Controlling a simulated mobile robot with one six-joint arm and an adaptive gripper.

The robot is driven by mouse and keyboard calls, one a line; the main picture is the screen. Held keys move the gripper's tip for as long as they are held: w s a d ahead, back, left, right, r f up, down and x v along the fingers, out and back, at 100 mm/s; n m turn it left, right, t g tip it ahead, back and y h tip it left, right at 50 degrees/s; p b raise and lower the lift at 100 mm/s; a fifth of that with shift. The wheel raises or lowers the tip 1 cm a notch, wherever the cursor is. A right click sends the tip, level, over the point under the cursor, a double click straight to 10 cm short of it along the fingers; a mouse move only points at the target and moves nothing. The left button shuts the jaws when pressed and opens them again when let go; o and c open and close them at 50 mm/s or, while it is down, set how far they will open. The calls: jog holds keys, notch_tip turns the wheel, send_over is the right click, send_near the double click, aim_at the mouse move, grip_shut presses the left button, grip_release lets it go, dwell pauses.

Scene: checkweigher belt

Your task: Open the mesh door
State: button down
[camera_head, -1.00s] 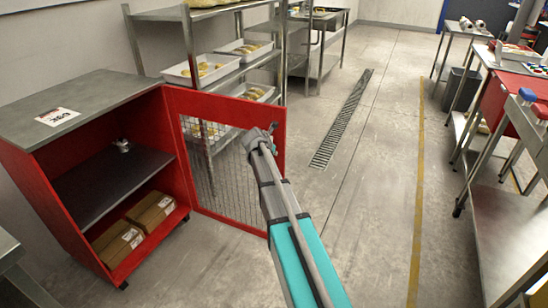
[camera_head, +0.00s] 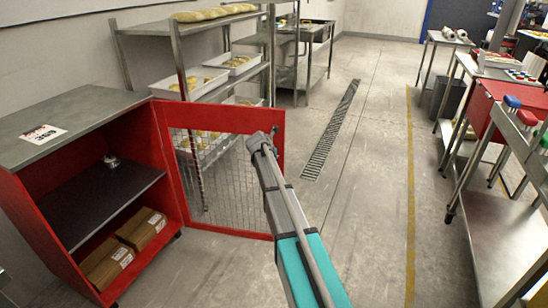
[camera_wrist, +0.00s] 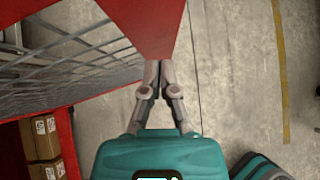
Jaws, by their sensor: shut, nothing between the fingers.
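The red-framed mesh door (camera_head: 227,220) of the red cabinet stands swung wide open, out to the right of the cabinet's open front. It also shows in the wrist view, with its red frame (camera_wrist: 148,22) at the top and its mesh on the left. My gripper (camera_head: 272,133) is at the free edge of the door in the head view. In the wrist view my gripper (camera_wrist: 158,65) is shut and empty, its fingertips at the lower edge of the red frame. I cannot tell whether they touch it.
The cabinet (camera_head: 58,197) has a grey top with a label, a dark shelf holding a small metal object (camera_head: 112,160), and boxes (camera_head: 140,228) at the bottom. A rack (camera_head: 180,50) with trays stands behind the door. The floor right of my arm is clear up to a steel table (camera_head: 490,230).

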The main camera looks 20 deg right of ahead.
jog(key=shift+s+a, duration=0.1)
jog(key=s+a+r+p, duration=0.5)
jog(key=s+r+p, duration=0.2)
jog(key=s, duration=0.2)
jog(key=shift+s+a, duration=0.15)
jog(key=shift+a, duration=0.1)
dwell(0.4)
dwell(0.5)
